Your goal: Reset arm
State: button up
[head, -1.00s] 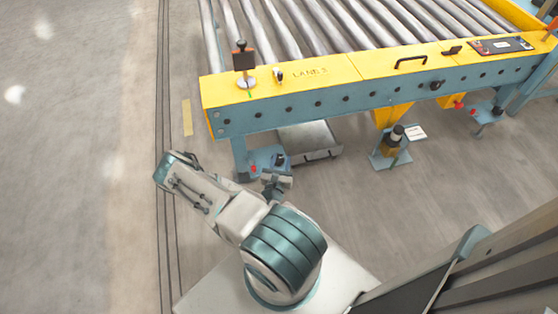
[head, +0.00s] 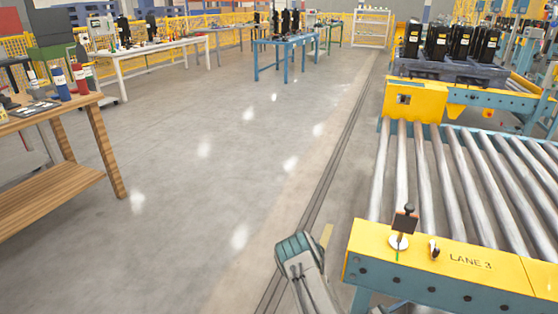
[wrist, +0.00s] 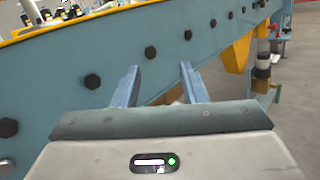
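My gripper (wrist: 160,86) shows in the wrist view with its two blue fingers apart and nothing between them. It faces the blue side beam (wrist: 120,60) of the conveyor, which has a row of dark bolts; I cannot tell the exact gap. In the head view, part of my arm (head: 306,272) rises at the bottom edge, left of the yellow conveyor end (head: 450,258) marked LANE 3. The gripper itself is not clearly visible there.
Conveyor rollers (head: 470,180) fill the right. A black stop post (head: 404,222) stands on the yellow end. Several black units (head: 450,42) sit on a dark pallet (head: 452,68) at the back right. A wooden bench (head: 95,150) stands left. The floor between is clear.

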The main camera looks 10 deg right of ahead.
jog(key=s+a+r+m+g+y+p, duration=0.1)
jog(key=a+r+m+g+y+p, duration=0.25)
jog(key=r, duration=0.55)
jog(key=s+a+r+m+g+p, duration=0.1)
jog(key=a+r+m+g+p, duration=0.1)
jog(key=r+m+g, duration=0.35)
jog(key=s+a+r+m+g+y+p, duration=0.15)
jog(key=r+m, duration=0.35)
jog(key=r, duration=0.6)
jog(key=s+a+r+m+t+y+p, duration=0.2)
jog(key=a+r+y+p, duration=0.4)
jog(key=a+r, duration=0.6)
jog(key=s+a+r+m+t+y+p, duration=0.3)
jog(key=a+r+t+y+p, duration=0.3)
jog(key=a+r, duration=0.6)
notch_tip(320, 180, up, 7)
jog(key=shift+s+a+r+y+p, duration=0.1)
jog(key=shift+s+a+y+p, duration=0.2)
jog(key=shift+s+y+p, duration=0.55)
jog(key=shift+w, duration=0.1)
